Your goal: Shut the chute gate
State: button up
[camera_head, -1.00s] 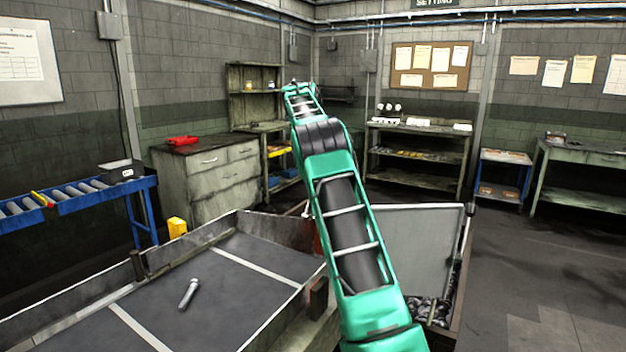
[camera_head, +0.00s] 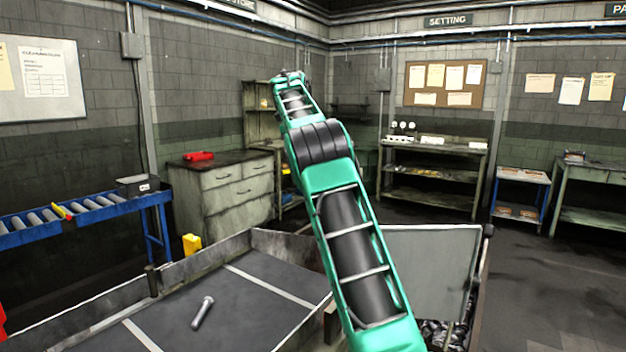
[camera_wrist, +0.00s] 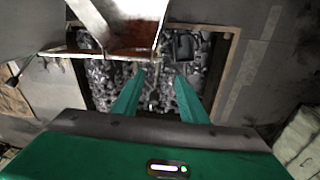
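In the wrist view, a chute-like metal piece (camera_wrist: 130,22) with a rusty inner face comes in from the top, above a bin of dark metal parts (camera_wrist: 205,60). I cannot tell for sure which part is the gate. A flat grey panel (camera_head: 440,262) stands tilted over the bin in the head view, partly hidden by my arm. My gripper (camera_wrist: 160,76) has its two green fingers apart, pointing at the rusty lower edge, with nothing clearly held. Whether the fingers touch that edge is unclear. The head view does not show the fingers.
A dark tray table (camera_head: 250,305) with a loose bolt (camera_head: 202,312) lies left of my arm. A blue roller conveyor (camera_head: 90,212), a grey cabinet (camera_head: 225,195) and shelving (camera_head: 435,180) stand farther back. The floor (camera_head: 560,290) at the right is clear.

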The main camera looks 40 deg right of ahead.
jog(key=shift+a+r, duration=0.35)
jog(key=shift+a, duration=0.3)
